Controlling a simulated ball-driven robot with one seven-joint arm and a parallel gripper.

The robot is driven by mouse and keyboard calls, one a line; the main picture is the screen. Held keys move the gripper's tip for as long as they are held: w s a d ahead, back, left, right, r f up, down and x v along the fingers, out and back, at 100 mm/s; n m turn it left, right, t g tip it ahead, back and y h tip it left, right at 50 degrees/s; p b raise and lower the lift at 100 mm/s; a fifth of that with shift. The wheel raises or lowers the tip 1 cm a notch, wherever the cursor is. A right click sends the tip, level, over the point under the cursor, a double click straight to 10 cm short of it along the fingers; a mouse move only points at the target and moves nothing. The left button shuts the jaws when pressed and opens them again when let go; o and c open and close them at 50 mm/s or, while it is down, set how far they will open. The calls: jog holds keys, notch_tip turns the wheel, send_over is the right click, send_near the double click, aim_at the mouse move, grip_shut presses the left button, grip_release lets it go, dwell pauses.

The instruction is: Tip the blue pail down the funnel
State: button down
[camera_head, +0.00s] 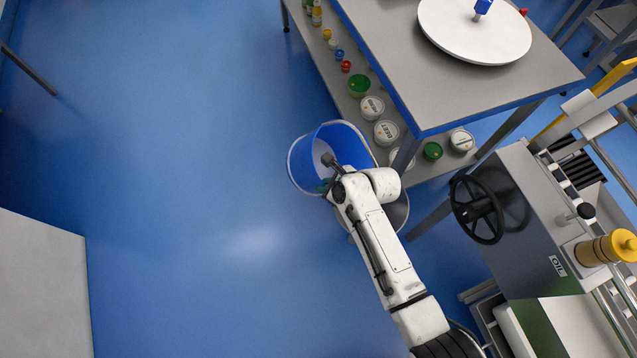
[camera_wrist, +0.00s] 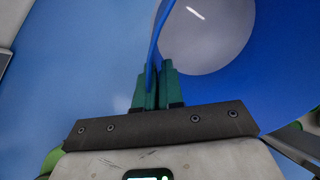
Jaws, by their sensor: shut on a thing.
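The blue pail (camera_head: 343,141) is in the middle of the head view, its open mouth showing and apparently tilted. In the wrist view the pail (camera_wrist: 272,75) fills the right side. A pale grey round area shows inside it; I cannot tell whether this is the bottom or contents. My gripper (camera_head: 325,186) is shut on the pail's rim, and its green fingers (camera_wrist: 156,72) pinch the wall from both sides in the wrist view. A silvery round-edged vessel (camera_head: 399,213), possibly the funnel, shows partly behind my arm, just below the pail. Its opening is hidden.
A grey worktable (camera_head: 455,95) with a white turntable (camera_head: 480,45) stands at upper right; its lower shelf holds several tubs. A machine with a black handwheel (camera_head: 478,209) stands at right. A grey block (camera_head: 40,290) is at lower left. Blue floor (camera_head: 190,150) to the left is clear.

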jog(key=shift+s+d+f+t+y+b, duration=0.35)
jog(key=shift+d+y+b, duration=0.3)
jog(key=shift+b, duration=0.9)
jog(key=shift+s+d+f+t+y+b, duration=0.2)
jog(key=shift+d+f+t+y+b, duration=0.3)
jog(key=shift+b, duration=1)
jog(key=shift+s+d+r+m+t+y+b, duration=0.15)
jog(key=shift+s+d+t+y+b, duration=0.25)
jog(key=shift+d+y+b, duration=0.6)
jog(key=shift+s+d+r+m+t+y+b, duration=0.15)
jog(key=shift+s+d+t+y+b, duration=0.3)
jog(key=shift+y+b, duration=0.55)
jog(key=shift+s+d+r+t+y+b, duration=0.25)
jog(key=shift+d+t+y+b, duration=0.4)
jog(key=shift+b, duration=0.6)
jog(key=shift+d, duration=0.15)
